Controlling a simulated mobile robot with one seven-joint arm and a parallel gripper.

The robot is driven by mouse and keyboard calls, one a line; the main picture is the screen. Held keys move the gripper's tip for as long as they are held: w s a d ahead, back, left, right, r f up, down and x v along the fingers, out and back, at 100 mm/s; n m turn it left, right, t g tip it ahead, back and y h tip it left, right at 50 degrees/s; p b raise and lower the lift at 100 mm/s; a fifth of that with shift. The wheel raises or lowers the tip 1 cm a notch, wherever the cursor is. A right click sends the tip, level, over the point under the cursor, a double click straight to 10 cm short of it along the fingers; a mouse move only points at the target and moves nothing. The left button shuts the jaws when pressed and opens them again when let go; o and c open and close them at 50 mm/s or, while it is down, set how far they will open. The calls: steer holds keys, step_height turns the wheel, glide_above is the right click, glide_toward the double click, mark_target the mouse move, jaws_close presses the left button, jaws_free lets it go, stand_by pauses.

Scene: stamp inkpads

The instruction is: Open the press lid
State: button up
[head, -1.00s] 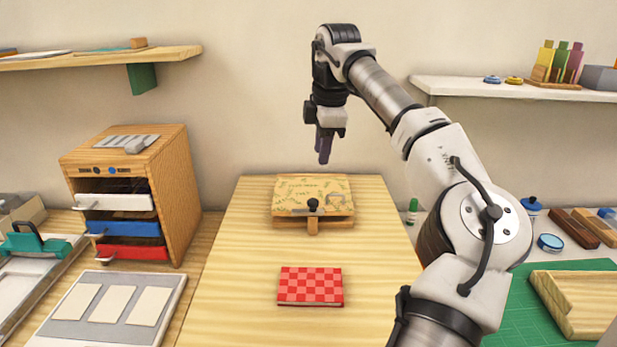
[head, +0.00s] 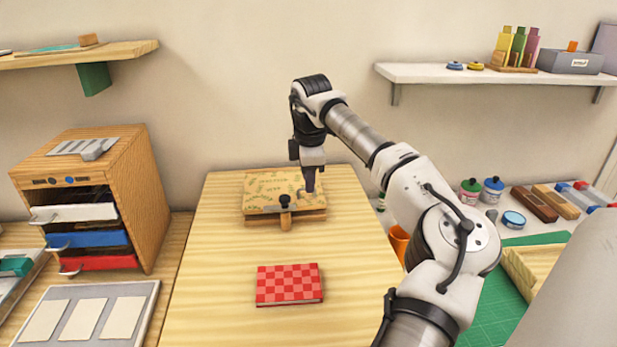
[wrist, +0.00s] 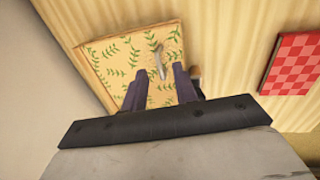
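The press (head: 256,223) stands at the far part of the wooden table. Its lid (head: 262,187), printed with green leaves, lies down over the base; it also shows in the wrist view (wrist: 112,62). A grey handle (wrist: 160,64) is on the lid. A black knob (head: 285,199) sits at the press's front edge. My gripper (head: 310,188) points down over the lid's right part, by the handle. In the wrist view my gripper (wrist: 160,75) has its two fingers apart, with the handle between them in the picture. I cannot tell whether they touch it.
A red checkered booklet (head: 289,285) lies on the table (head: 222,277) in front of the press. A wooden drawer cabinet (head: 140,190) stands left, with white, blue and red drawers. A shelf (head: 480,75) hangs at the right. The table between press and booklet is clear.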

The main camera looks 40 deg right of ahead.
steer(key=shift+w+d+f, duration=0.1)
steer(key=shift+w+f, duration=0.05)
steer(key=shift+f, duration=0.55)
jaws_close()
